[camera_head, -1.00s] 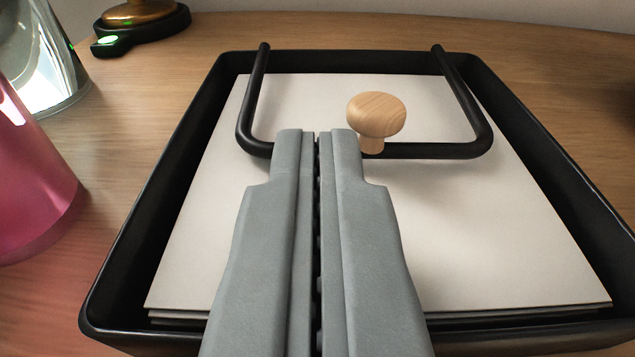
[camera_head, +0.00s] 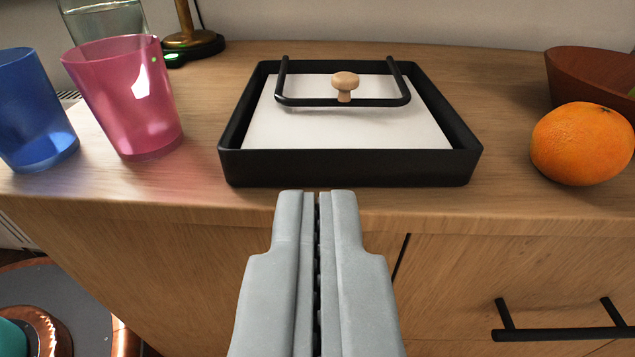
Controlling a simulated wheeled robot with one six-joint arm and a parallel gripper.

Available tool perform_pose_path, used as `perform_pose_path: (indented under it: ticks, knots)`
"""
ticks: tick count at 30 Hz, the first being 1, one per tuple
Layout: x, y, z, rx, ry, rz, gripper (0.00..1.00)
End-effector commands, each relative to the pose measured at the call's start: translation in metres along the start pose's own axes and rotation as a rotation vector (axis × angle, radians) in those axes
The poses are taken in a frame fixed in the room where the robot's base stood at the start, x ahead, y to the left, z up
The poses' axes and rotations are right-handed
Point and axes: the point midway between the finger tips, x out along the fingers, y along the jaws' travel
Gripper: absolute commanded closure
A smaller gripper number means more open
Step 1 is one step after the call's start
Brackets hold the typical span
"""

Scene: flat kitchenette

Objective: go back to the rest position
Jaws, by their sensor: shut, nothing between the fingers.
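My gripper (camera_head: 316,194) is shut and empty. Its grey fingers point forward, in front of the counter's front edge and apart from everything. Beyond the fingertips, a black napkin tray (camera_head: 350,168) sits on the wooden counter. It holds a stack of white sheets (camera_head: 350,132). A black bar (camera_head: 300,101) with a round wooden knob (camera_head: 345,81) lies across the sheets.
On the counter (camera_head: 510,90), a blue cup (camera_head: 30,115), a pink cup (camera_head: 125,105) and a clear glass (camera_head: 105,20) stand left. An orange (camera_head: 583,143) and a brown bowl (camera_head: 590,78) are right. A black drawer handle (camera_head: 565,333) sticks out below.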

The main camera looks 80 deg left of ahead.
Motion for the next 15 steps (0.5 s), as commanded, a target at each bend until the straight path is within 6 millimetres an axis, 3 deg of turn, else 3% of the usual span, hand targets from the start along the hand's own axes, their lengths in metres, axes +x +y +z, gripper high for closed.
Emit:
perform_pose_path:
  ticks: [5, 15]
  knots:
    - [0.011, -0.007, -0.003, 0.041, -0.057, 0.004, 1.0]
    - [0.059, -0.05, -0.009, 0.295, -0.423, 0.147, 1.0]
